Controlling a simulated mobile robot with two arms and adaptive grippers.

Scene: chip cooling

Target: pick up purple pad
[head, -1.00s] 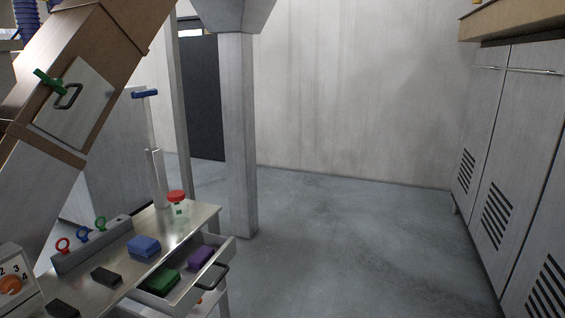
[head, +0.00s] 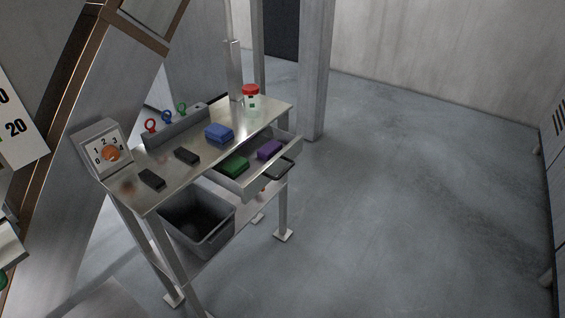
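In the head view, the purple pad (head: 269,149) lies in the open drawer (head: 288,147) of a metal work table (head: 143,203). A green pad (head: 234,164) lies in the same drawer, to the left of the purple pad. A blue pad (head: 219,131) lies on the table top above the drawer. Neither of my grippers shows in the view.
On the table are two black blocks (head: 152,179), a dial box (head: 103,149), a holder with coloured rings (head: 177,128) and a red-lidded jar (head: 251,101). A grey bin (head: 194,223) sits on the lower shelf. A pillar (head: 315,70) stands behind. The floor (head: 400,210) to the right is clear.

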